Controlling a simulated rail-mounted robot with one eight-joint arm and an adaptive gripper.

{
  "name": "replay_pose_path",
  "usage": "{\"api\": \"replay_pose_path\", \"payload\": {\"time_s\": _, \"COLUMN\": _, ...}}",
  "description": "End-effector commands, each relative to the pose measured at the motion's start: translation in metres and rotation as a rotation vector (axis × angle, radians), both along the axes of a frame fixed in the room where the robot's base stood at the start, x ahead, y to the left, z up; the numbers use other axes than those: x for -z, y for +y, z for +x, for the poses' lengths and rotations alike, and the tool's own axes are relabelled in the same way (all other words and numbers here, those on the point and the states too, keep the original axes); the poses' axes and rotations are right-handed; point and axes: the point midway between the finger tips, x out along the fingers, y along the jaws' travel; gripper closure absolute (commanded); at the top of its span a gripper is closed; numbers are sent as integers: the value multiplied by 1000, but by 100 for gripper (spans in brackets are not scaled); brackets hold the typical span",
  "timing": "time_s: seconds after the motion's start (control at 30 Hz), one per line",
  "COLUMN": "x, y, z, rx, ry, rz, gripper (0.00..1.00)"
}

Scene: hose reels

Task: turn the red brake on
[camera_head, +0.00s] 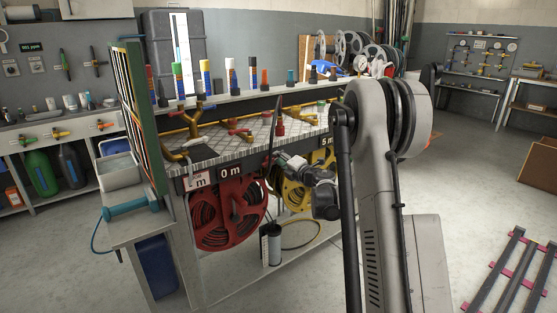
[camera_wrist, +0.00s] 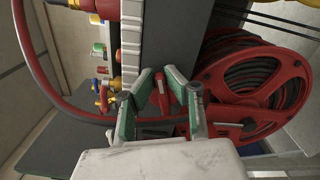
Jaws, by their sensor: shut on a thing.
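The red hose reel (camera_head: 228,212) hangs under the bench front, beneath a "0 m" sign. In the wrist view the reel (camera_wrist: 212,72) fills the right side, with black hose wound on it. My gripper (camera_head: 277,163) is at the bench edge, up and right of the red reel. In the wrist view my gripper (camera_wrist: 166,88) has its green-padded fingers around a slim red part, the red brake (camera_wrist: 178,86), beside the reel. The fingers hide much of it, and its exact angle cannot be told. In the head view my gripper and arm hide the brake.
A yellow reel (camera_head: 294,194) with a "5 m" sign is right behind my gripper. A dark canister (camera_head: 271,245) stands below. Branched brass pipes (camera_head: 190,140) with red handles sit on the bench top. A red hose (camera_wrist: 50,88) curves along the left in the wrist view.

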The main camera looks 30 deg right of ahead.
Motion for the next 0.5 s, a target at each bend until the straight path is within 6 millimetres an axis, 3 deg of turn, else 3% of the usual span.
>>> {"api": "replay_pose_path", "payload": {"time_s": 0.5, "x": 10, "y": 6, "z": 1, "rx": -14, "ry": 42, "rz": 284, "gripper": 100}}
